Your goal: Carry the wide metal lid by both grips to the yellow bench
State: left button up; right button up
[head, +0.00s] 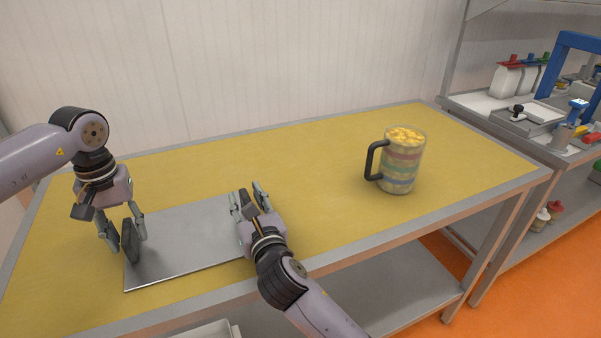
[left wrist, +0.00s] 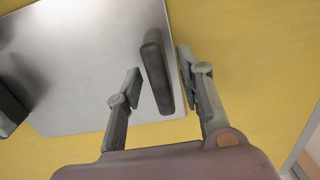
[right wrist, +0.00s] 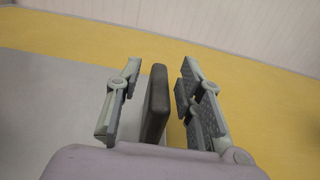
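The wide metal lid (head: 185,240) lies flat on the yellow bench (head: 290,140), with a dark grip at each end. My left gripper (head: 122,240) is open around the left grip (head: 130,241). In the left wrist view this grip (left wrist: 156,70) stands between the spread fingers with gaps on both sides. My right gripper (head: 248,196) is open at the lid's right end. In the right wrist view the right grip (right wrist: 156,103) stands between its open fingers, clear of them. The right grip is mostly hidden by my gripper in the head view.
A clear mug (head: 402,160) with coloured bands, a black handle and yellow contents stands on the bench right of the lid. Bare bench lies between them. A second bench (head: 510,130) with bottles, tools and a blue frame stands at the far right.

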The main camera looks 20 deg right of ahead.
pick_arm(q)
notch_tip(320, 180, up, 10)
jog(key=shift+r, duration=0.25)
pick_arm(e)
jog(key=shift+s, duration=0.1)
pick_arm(q)
jog(key=shift+r, duration=0.2)
pick_arm(e)
jog(key=s, duration=1.1)
jog(key=shift+s, duration=0.4)
